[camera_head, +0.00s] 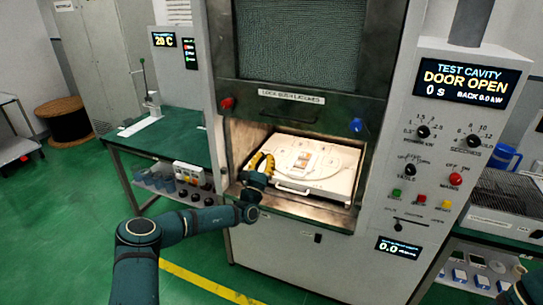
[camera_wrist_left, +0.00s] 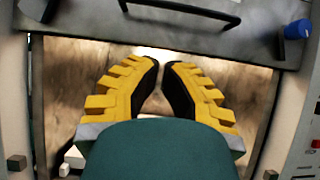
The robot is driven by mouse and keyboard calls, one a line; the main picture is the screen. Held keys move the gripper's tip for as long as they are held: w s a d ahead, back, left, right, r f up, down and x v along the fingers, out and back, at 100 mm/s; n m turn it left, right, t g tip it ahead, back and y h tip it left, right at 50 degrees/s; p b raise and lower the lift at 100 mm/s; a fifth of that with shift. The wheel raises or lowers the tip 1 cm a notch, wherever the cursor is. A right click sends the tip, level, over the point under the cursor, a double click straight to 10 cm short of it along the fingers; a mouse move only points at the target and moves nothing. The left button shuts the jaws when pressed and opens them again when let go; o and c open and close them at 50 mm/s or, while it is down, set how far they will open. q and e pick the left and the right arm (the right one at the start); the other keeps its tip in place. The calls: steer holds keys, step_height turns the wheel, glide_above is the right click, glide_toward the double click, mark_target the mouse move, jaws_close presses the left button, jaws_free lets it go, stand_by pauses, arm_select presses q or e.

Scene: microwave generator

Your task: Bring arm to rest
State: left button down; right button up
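My left arm (camera_head: 190,224) reaches in from the bottom left and is bent across the front of the cabinet. My left gripper (camera_head: 268,163), with yellow ridged fingers, is at the left of the open cavity, beside the white tray-like plate (camera_head: 325,160). In the left wrist view the gripper (camera_wrist_left: 160,68) has its two fingertips nearly together, with nothing visible between them. The brownish cavity interior (camera_wrist_left: 100,60) lies behind them. My right gripper is not in view; a dark teal piece at the bottom right corner seems to be my right arm.
The raised door (camera_head: 300,40) hangs above the cavity, its lower bar carrying a red knob (camera_head: 227,103) and a blue knob (camera_head: 356,125). A control panel (camera_head: 440,150) reads "DOOR OPEN". A green bench (camera_head: 165,135) stands left. Green floor (camera_head: 75,230) is clear at lower left.

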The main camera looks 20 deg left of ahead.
arm_select(q)
steer(key=s+d+f+m+g+h+b, duration=0.1)
steer(key=s+d+f+m+g+h, duration=0.2)
steer(key=d+m+h, duration=0.55)
steer(key=s+d+f+m+g+h+b, duration=0.1)
steer(key=d+f+m+g+h, duration=0.3)
steer(key=d, duration=0.7)
steer(key=s+d+f+m+g+h, duration=0.3)
steer(key=s+d+f+m+g, duration=0.4)
steer(key=s+d+g, duration=0.35)
steer(key=s+d+f+m+g+y+b, duration=0.25)
steer(key=s+f+m+g+y, duration=0.4)
steer(key=s+f, duration=0.95)
steer(key=s+a+f+m+t+y+b, duration=0.1)
steer(key=s+a+f+m+y+b, duration=0.1)
steer(key=s+a+m+y, duration=0.3)
steer(key=s+a+m+b, duration=0.1)
steer(key=s+a+m, duration=0.2)
steer(key=s+a, duration=0.1)
steer(key=shift+s+a, duration=0.4)
